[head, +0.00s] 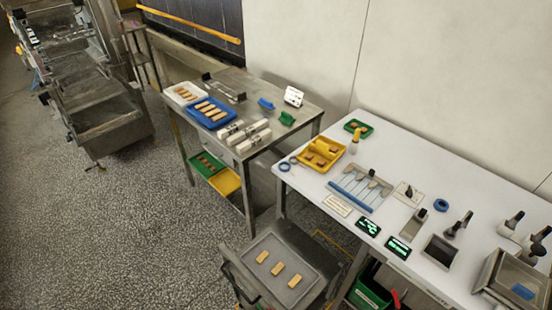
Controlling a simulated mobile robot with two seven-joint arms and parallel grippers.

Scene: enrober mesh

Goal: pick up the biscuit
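Several finger-shaped tan biscuits are in the head view, and I cannot tell which one is meant. Three lie apart on a grey tray (259,240) on a low steel stand at the bottom: one biscuit (262,257), a second biscuit (278,268) and a third biscuit (295,281). Several more biscuits (211,109) lie in a blue tray (228,120) on the steel table. Others (184,92) lie in a white tray (171,96) beside it. Neither of my grippers is in view.
The steel table (262,90) also bears white blocks (253,136). A white table (445,160) at right holds a yellow tray (317,165), scrapers, small displays (398,247) and a steel bin (515,282). A machine (95,95) stands at upper left. The speckled floor (110,230) at left is clear.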

